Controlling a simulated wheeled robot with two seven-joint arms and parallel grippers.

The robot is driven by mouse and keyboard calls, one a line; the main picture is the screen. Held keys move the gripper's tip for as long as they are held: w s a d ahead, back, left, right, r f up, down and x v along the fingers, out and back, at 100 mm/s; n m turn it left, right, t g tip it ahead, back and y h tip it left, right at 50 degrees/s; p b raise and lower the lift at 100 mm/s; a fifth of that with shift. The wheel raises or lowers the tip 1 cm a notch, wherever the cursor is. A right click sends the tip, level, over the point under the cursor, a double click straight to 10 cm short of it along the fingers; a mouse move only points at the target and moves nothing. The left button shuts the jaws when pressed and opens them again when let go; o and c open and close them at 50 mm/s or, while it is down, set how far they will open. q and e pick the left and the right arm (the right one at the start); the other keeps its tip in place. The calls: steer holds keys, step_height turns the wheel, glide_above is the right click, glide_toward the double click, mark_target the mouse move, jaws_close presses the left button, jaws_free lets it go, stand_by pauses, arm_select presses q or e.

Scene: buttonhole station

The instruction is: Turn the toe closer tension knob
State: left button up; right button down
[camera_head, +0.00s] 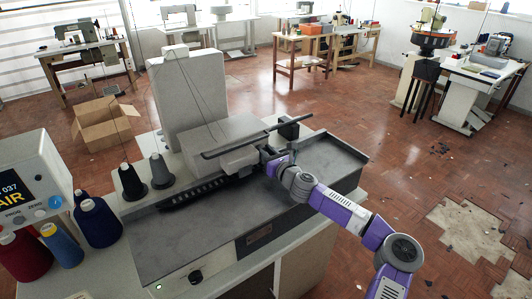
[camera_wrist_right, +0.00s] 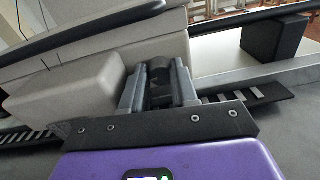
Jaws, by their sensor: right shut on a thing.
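The sewing machine (camera_head: 187,90) stands on its table with a dark grey bed. My right gripper (camera_head: 271,157), on a purple arm, reaches in from the right to the side of the machine head. In the right wrist view its two fingers (camera_wrist_right: 159,88) are shut on a dark rounded knob (camera_wrist_right: 160,68) beside a pale grey housing (camera_wrist_right: 75,90). The picture does not label this knob. In the head view the knob is mostly hidden by the gripper. My left gripper is not in view.
A long dark bar (camera_head: 258,134) runs just above the gripper, with a black block (camera_head: 288,127) beyond it. Thread cones, one of them dark blue (camera_head: 97,222), and a control box (camera_head: 32,185) stand at the left. The front bed (camera_head: 190,240) is clear.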

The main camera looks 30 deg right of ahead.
steer(key=m+p, duration=0.2)
steer(key=m, duration=0.4)
steer(key=m+p, duration=0.3)
steer(key=m, duration=0.2)
steer(key=shift+d+r, duration=0.1)
steer(key=m+p, duration=0.3)
steer(key=p, duration=0.2)
steer(key=m+y+p, duration=0.1)
steer(key=m+p, duration=0.2)
steer(key=p, duration=0.2)
steer(key=shift+m+g, duration=0.3)
steer(key=shift+f+m+p, duration=0.2)
steer(key=shift+m+p, duration=0.4)
steer(key=shift+p, duration=0.35)
steer(key=c, duration=1.1)
jaws_free()
steer(key=shift+c, duration=0.2)
